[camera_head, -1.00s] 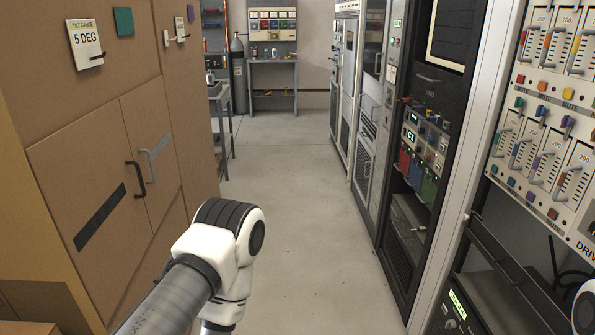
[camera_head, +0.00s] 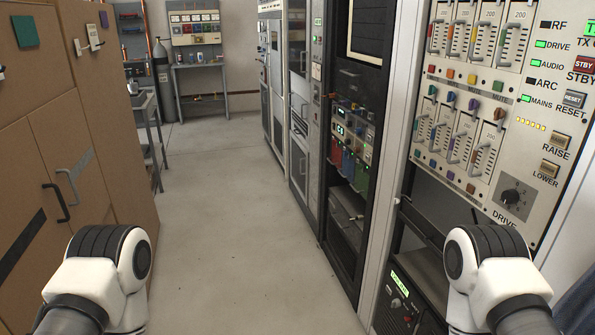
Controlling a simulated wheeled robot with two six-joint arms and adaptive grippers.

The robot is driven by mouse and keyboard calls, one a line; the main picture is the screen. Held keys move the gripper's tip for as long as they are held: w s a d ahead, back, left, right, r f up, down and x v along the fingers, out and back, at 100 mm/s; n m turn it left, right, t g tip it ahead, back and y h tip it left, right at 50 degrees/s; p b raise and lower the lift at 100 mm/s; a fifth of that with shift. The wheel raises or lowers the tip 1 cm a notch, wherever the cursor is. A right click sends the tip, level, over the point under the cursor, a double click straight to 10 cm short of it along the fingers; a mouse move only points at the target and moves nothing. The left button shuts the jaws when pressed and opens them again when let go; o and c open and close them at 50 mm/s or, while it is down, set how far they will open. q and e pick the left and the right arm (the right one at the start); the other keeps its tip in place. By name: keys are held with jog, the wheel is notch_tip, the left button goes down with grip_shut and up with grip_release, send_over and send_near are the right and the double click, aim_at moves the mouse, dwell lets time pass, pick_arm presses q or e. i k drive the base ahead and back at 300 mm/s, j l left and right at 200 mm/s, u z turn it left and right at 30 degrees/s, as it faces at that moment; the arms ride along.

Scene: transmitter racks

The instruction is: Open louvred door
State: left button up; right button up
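No door with clearly visible louvres can be made out. The tall grey racks (camera_head: 273,85) stand along the right side of the aisle, seen at a steep angle, and their front details are too small to tell. A tan cabinet (camera_head: 95,130) on the left has two shut doors, one with a black bar handle (camera_head: 57,203) and one with a grey handle (camera_head: 73,180). White and black links of my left arm show at the lower left, and similar links of my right arm at the lower right. Both grippers are out of the picture.
A near rack with a control panel (camera_head: 550,110) fills the right side. A dark open rack (camera_head: 345,150) with coloured modules stands beyond it. A workbench (camera_head: 205,75) and a gas cylinder (camera_head: 163,75) are at the back. The concrete floor (camera_head: 235,230) between is clear.

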aim_at(299, 155)
jog(key=i+j+u, duration=0.3)
jog(key=i, duration=0.6)
jog(key=i+u, duration=0.25)
jog(key=i, duration=0.7)
jog(key=i+z, duration=0.25)
jog(key=i, duration=0.2)
jog(key=i+j+z, duration=0.25)
jog(key=i, duration=0.2)
jog(key=i+j+z, duration=0.25)
jog(key=i, duration=0.2)
jog(key=i+j+z, duration=0.2)
jog(key=i, duration=0.2)
jog(key=i+j+z, duration=0.65)
jog(key=j+z, duration=0.2)
jog(key=i+j+z, duration=0.25)
jog(key=j, duration=0.15)
jog(key=j+z, duration=0.3)
jog(key=i+j, duration=0.05)
